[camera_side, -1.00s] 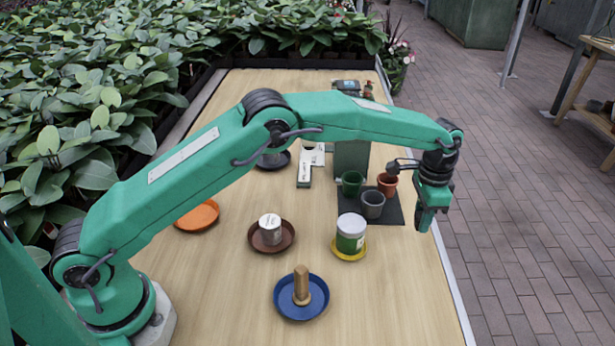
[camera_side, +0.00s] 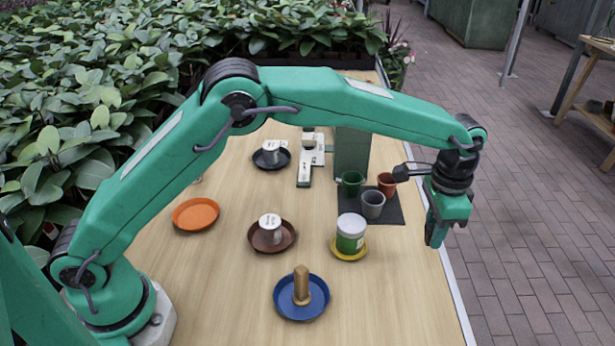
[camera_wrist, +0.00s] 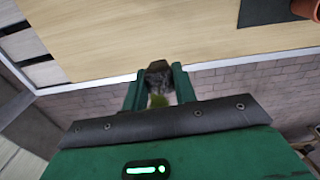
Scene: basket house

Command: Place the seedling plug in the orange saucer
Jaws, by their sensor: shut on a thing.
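The orange saucer (camera_side: 195,215) lies flat and empty on the left of the table in the side view. My gripper (camera_side: 436,238) is far to its right, in the air by the table's right edge. In the wrist view my gripper (camera_wrist: 159,90) is shut on the seedling plug (camera_wrist: 157,72), a dark lump with some green (camera_wrist: 158,101) between the fingers. The plug cannot be made out in the side view.
A brown saucer (camera_side: 285,240) with a white tin, a blue saucer (camera_side: 318,306) with a wooden peg and a yellow saucer (camera_side: 350,255) with a jar stand on the table. Pots stand on a dark mat (camera_side: 390,215). A dark saucer (camera_side: 263,163) holds a white cup.

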